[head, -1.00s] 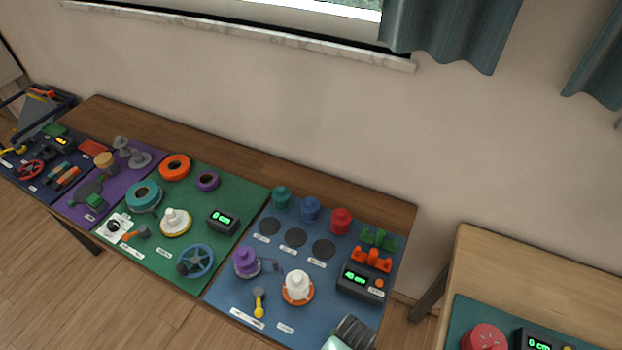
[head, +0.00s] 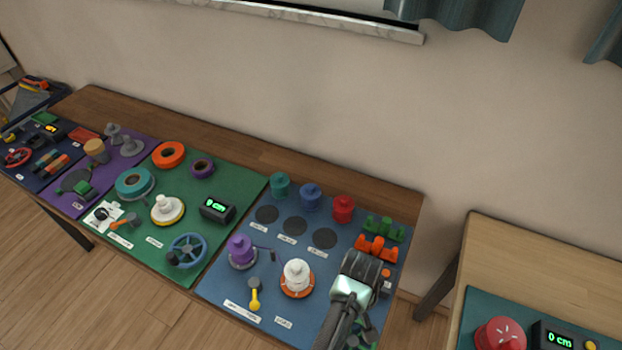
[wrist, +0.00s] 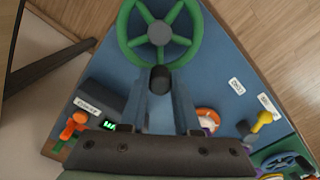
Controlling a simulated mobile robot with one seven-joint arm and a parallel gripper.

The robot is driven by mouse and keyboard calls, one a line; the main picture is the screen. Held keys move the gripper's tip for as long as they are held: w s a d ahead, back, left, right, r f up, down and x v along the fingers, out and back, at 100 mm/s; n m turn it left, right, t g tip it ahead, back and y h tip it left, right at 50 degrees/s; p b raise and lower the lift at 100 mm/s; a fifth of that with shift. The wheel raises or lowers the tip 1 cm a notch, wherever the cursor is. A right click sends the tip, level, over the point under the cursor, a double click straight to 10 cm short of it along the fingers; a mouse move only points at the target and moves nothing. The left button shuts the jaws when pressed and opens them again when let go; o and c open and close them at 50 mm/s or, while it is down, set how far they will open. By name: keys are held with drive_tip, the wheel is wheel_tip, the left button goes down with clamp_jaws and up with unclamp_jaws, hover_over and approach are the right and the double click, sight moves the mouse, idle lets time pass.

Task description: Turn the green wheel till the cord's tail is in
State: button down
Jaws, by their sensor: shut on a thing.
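The green wheel (wrist: 194,36) lies at the top of the wrist view, with spokes and a hub. A dark upright knob (wrist: 160,78) stands at its near rim, between my fingers. My gripper (wrist: 160,98) is shut on this knob. In the head view the wheel (head: 371,333) is mostly hidden by my arm. The purple spool (head: 240,248) stands on the blue mat (head: 262,290), with a thin cord (head: 262,248) running right from its top. The white spool (head: 297,272) on an orange base stands to its right. The cord's tail cannot be made out.
A counter (wrist: 108,124) sits beside the wheel, mostly hidden from the head view. Orange clips (head: 376,248) and green clips (head: 384,227) stand behind it. A yellow-handled tool (head: 255,295) lies in front of the purple spool. Teal, blue and red (head: 343,208) spools line the back.

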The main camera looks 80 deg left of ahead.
drive_tip(key=w, duration=0.1)
drive_tip(key=w+d+b, duration=0.1)
drive_tip(key=w, duration=0.1)
drive_tip(key=shift+w+d, duration=0.15)
drive_tip(key=shift+w, duration=0.15)
drive_tip(key=d+p, duration=0.1)
drive_tip(key=d, duration=0.1)
drive_tip(key=w+d+p, duration=0.1)
drive_tip(key=d, duration=0.1)
drive_tip(key=shift+w+r+p, duration=0.2)
drive_tip(key=shift+p, duration=0.15)
drive_tip(key=s+d+p, duration=0.1)
drive_tip(key=d+p, duration=0.1)
drive_tip(key=s+d+p, duration=0.1)
drive_tip(key=p, duration=0.1)
drive_tip(key=shift+s+d, duration=0.15)
drive_tip(key=shift+d, duration=0.2)
drive_tip(key=s+p, duration=0.1)
drive_tip(key=s, duration=0.1)
drive_tip(key=s+p, duration=0.1)
drive_tip(key=s, duration=0.1)
drive_tip(key=shift+s+d+f+p, duration=0.1)
drive_tip(key=shift+d+p, duration=0.15)
drive_tip(key=shift+p, duration=0.1)
drive_tip(key=shift+s+a+f, duration=0.15)
drive_tip(key=shift+s+a, duration=0.3)
drive_tip(key=shift+s, duration=0.3)
drive_tip(key=shift+p, duration=0.75)
drive_tip(key=shift+p, duration=0.35)
